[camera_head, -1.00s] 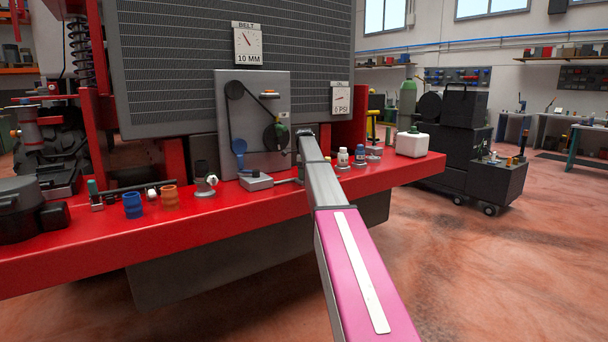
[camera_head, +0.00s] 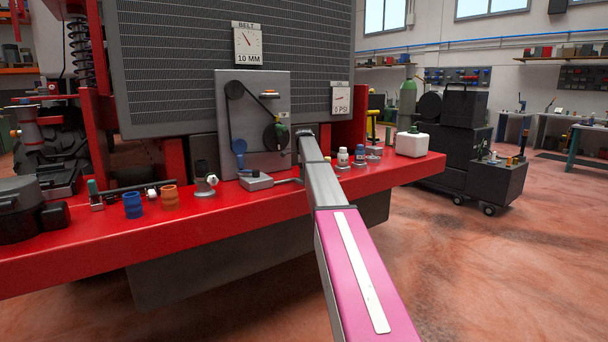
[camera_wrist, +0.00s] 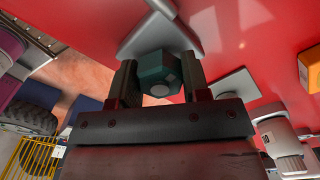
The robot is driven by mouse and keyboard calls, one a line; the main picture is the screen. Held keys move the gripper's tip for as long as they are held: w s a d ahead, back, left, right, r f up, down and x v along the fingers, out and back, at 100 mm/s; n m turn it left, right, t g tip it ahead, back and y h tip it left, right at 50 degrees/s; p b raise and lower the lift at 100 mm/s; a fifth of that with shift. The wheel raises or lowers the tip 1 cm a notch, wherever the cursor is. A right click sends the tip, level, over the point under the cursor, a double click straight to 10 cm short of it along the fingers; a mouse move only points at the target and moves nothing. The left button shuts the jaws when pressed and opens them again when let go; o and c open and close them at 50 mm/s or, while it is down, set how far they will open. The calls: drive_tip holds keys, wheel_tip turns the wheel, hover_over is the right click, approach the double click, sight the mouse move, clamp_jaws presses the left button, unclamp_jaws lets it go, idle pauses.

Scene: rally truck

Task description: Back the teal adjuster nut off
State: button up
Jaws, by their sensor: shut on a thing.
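The teal adjuster nut (camera_wrist: 158,72) is a six-sided block in the wrist view, between the two dark fingers of my gripper (camera_wrist: 160,84). The fingers are shut on its sides. A grey bracket or shaft (camera_wrist: 150,30) lies right behind the nut. In the head view my arm reaches to the grey belt panel (camera_head: 262,92), and its forearm hides the fingertips; I cannot make out the nut there. The belt gauge (camera_head: 248,44) above the panel reads 10 MM.
The red bumper shelf (camera_head: 240,215) carries a blue cup (camera_head: 133,205), an orange cup (camera_head: 169,197), small bottles (camera_head: 342,157) and a white jug (camera_head: 411,143). A PSI gauge (camera_head: 340,98) hangs right of the panel.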

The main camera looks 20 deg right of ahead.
drive_tip(key=n, duration=2.4)
drive_tip(key=shift+f, duration=0.1)
drive_tip(key=n, duration=1.4)
drive_tip(key=shift+s, duration=0.1)
drive_tip(key=shift+n, duration=0.3)
